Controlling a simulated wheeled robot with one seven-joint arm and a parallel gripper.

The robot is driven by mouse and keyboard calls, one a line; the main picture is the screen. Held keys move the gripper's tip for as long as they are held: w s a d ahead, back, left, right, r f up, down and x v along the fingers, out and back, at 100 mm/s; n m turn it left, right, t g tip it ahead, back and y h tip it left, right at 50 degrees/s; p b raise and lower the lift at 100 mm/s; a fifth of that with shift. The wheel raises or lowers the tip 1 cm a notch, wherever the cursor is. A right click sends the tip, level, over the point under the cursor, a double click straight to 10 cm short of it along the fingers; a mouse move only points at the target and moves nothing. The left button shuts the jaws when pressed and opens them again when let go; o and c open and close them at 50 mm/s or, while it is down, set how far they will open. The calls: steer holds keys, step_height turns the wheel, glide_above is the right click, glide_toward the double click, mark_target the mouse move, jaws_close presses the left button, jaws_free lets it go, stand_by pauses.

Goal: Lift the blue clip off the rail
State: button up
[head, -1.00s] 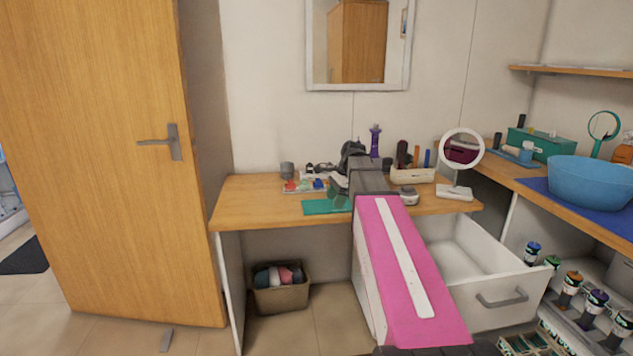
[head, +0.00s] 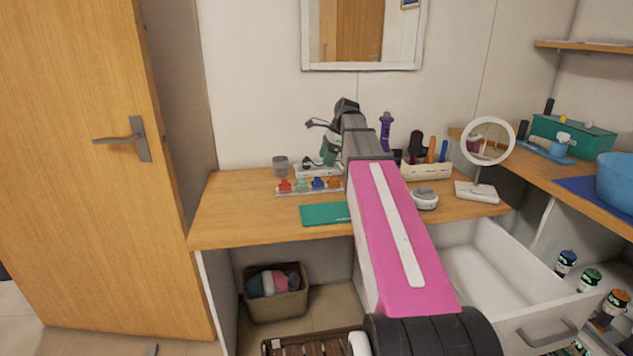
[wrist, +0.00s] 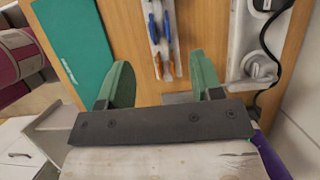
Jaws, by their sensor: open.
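The blue clip (head: 318,184) stands on a pale rail (head: 308,192) on the wooden table, between a green clip (head: 302,185) and an orange clip (head: 334,183). A red clip (head: 285,186) is at the left end. In the wrist view the blue clip (wrist: 167,24) is beyond my fingertips, and the orange clip (wrist: 167,71) is closer, between the fingers in the picture. My gripper (wrist: 160,66) is open, with green fingers and nothing held. In the head view my gripper (head: 329,150) is above the table behind the rail, partly hidden by my arm.
A teal mat (head: 323,215) lies in front of the rail. A round mirror (head: 488,140), a holder (head: 428,171) and a purple bottle (head: 385,131) are to the right. A drawer (head: 500,278) stands open below.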

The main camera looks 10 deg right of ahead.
mark_target(319, 178)
steer(key=x, duration=0.4)
steer(key=shift+f, duration=0.25)
steer(key=shift+d+x, duration=0.2)
steer(key=shift+x, duration=2.6)
steer(key=shift+f, duration=0.1)
steer(key=shift+c, duration=0.3)
steer(key=c, duration=1)
